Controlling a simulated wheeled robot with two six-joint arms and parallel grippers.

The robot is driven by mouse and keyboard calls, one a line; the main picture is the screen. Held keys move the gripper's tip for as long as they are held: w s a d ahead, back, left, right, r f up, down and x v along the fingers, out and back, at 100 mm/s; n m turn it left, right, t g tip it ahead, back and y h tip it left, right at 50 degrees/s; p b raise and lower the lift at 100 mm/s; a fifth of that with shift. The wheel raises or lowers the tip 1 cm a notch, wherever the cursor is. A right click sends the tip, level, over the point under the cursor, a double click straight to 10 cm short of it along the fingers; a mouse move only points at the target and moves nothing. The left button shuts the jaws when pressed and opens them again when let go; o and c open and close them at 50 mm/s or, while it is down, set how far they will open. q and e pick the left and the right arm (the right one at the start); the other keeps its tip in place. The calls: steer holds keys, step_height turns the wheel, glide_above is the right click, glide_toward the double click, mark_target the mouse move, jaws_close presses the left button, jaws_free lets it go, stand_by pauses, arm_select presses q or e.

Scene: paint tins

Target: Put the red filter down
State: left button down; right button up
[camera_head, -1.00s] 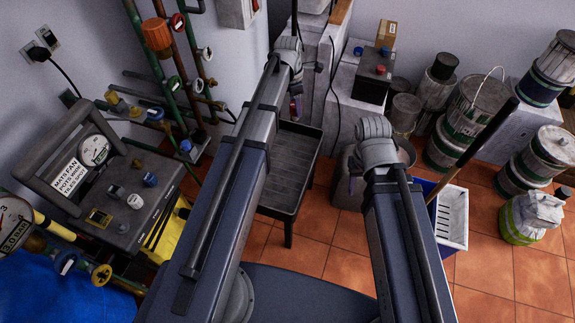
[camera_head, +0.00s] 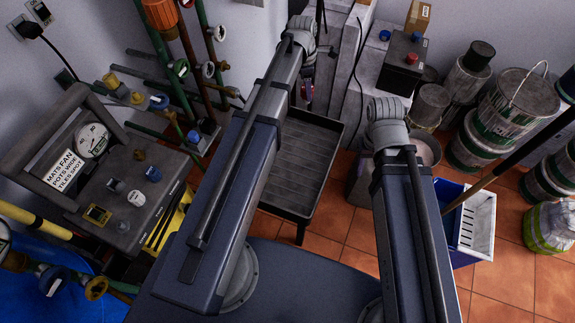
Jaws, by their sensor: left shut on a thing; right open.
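My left arm reaches away to the back, and its gripper (camera_head: 307,97) hangs down beyond the wrist, small and partly hidden. A small reddish and purple patch shows there, by the far end of the grey tray stand (camera_head: 297,205). It may be the red filter held in the jaws, but it is too small to tell its shape. The gripper appears above the stand's far edge; its height over it is unclear. My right arm ends at a grey wrist (camera_head: 388,122); its gripper is mostly hidden behind and below that wrist. The visible surface of the stand looks bare.
A grey case with gauge and knobs (camera_head: 110,215) stands left, below green and brown pipes (camera_head: 165,70). A black box with a red knob (camera_head: 402,65) sits on a pale ledge behind. Paint tins (camera_head: 515,105) and a blue-and-white crate (camera_head: 475,222) are right. Tiled floor shows between.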

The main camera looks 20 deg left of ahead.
arm_select(q)
steer(key=s+d+f+m+b, duration=0.1)
steer(key=s+f+m+b, duration=0.1)
steer(key=f+b, duration=0.7)
steer(key=s+d+f+m+b, duration=0.1)
steer(key=s+f+m+b, duration=0.2)
steer(key=s+f+b, duration=0.2)
steer(key=shift+s+f+m+g+b, duration=0.3)
steer(key=shift+f+b, duration=1.55)
steer(key=shift+f, duration=1.25)
steer(key=shift+f, duration=0.1)
steer(key=b, duration=1)
glide_above(301, 166)
step_height(301, 166, down, 10)
steer(key=shift+r, duration=0.15)
steer(key=shift+f, duration=0.25)
steer(key=shift+c, duration=1.1)
jaws_free()
steer(key=shift+r, duration=0.1)
step_height(301, 166, up, 12)
steer(key=a+p, duration=0.1)
steer(key=p, duration=1.1)
steer(key=shift+a+r, duration=0.15)
steer(key=shift+a, duration=0.05)
